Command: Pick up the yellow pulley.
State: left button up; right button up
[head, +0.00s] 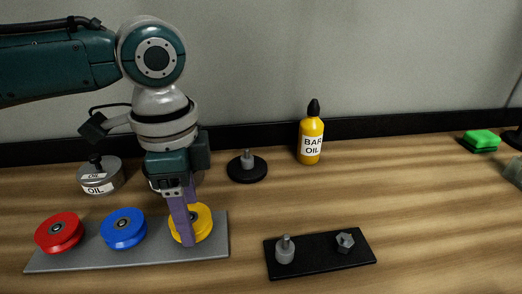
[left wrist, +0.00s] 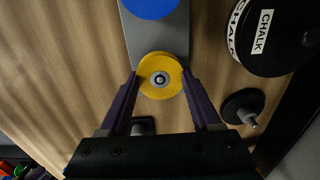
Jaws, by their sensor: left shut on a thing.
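The yellow pulley (head: 205,224) sits at the right end of a grey board (head: 150,255). My left gripper (head: 188,225) is above it, pointing down, with its purple fingers on either side of the pulley's rim. The left wrist view shows the pulley (left wrist: 160,60) between the fingertips of my left gripper (left wrist: 160,76), which is shut on it. The pulley appears flat and level with the board; whether it touches the board is hard to tell. Its near side is partly hidden by a finger. My right gripper is not in view.
A blue pulley (head: 123,229) and a red pulley (head: 59,232) share the board. A labelled oil can (head: 100,178), a black disc with a peg (head: 247,170) and a yellow bottle (head: 311,138) stand behind.

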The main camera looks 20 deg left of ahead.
pick_arm(q)
jog(key=c, duration=0.5)
jog(key=shift+r, duration=0.1)
pick_arm(e)
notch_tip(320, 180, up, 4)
jog(key=p, duration=0.3)
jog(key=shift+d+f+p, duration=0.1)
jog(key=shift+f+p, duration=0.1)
jog(key=shift+p, duration=0.1)
pick_arm(q)
notch_tip(320, 180, up, 24)
jog(key=p, duration=0.6)
jog(key=shift+r, duration=0.2)
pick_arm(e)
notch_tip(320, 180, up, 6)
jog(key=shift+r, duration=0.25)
pick_arm(q)
jog(key=shift+f, duration=0.1)
